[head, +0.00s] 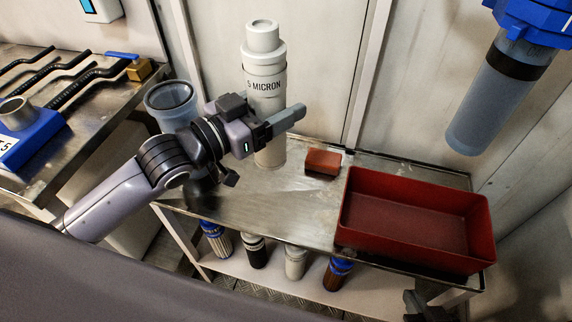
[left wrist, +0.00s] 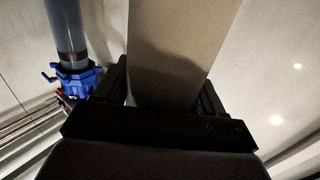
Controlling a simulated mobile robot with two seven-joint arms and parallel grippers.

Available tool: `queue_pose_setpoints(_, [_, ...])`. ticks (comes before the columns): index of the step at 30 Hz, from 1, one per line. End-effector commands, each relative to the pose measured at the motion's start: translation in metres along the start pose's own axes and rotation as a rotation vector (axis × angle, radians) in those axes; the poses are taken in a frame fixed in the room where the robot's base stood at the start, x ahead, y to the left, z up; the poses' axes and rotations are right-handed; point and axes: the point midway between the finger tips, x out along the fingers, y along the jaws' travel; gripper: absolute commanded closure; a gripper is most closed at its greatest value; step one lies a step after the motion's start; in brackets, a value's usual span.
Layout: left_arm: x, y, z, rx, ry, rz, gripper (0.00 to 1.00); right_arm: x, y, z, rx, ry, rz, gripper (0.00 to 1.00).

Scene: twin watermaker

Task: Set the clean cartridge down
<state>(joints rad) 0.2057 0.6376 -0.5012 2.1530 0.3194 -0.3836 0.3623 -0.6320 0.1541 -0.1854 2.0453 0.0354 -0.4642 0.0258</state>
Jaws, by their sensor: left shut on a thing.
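The clean cartridge (head: 264,82) is a pale grey upright cylinder marked "5 MICRON", with a narrower cap. My left gripper (head: 282,121) is shut on its lower middle, and the arm comes in from the left. The cartridge's foot is over the back left of the metal bench (head: 265,205); I cannot tell whether it touches the top. In the left wrist view the cartridge (left wrist: 180,45) shows as a broad beige body between the dark fingers (left wrist: 165,95). A dark part of my right gripper (head: 425,308) shows at the bottom edge, mostly cut off.
A red tray (head: 365,242) fills the bench's right side, with a small red-brown block (head: 323,162) behind its left. An open clear housing bowl (head: 171,100) stands left of the cartridge. A blue-capped housing (head: 485,100) hangs at upper right. Several filters stand on the lower shelf (head: 280,278).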

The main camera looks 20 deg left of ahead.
Motion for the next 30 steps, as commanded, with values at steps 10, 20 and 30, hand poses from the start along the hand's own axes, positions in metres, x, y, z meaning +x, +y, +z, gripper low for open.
queue_pose_setpoints(10, [0.000,0.000,0.081,0.000,0.002,-0.001,0.66,0.014,0.000,0.021,0.005,-0.004,0.000,1.00])
queue_pose_setpoints(20, [0.000,0.000,0.112,-0.002,0.001,0.000,0.66,0.018,0.000,0.030,0.005,-0.008,0.001,1.00])
queue_pose_setpoints(30, [0.000,0.000,0.131,0.001,0.003,0.000,0.66,0.021,0.001,0.034,0.005,-0.008,0.001,1.00])
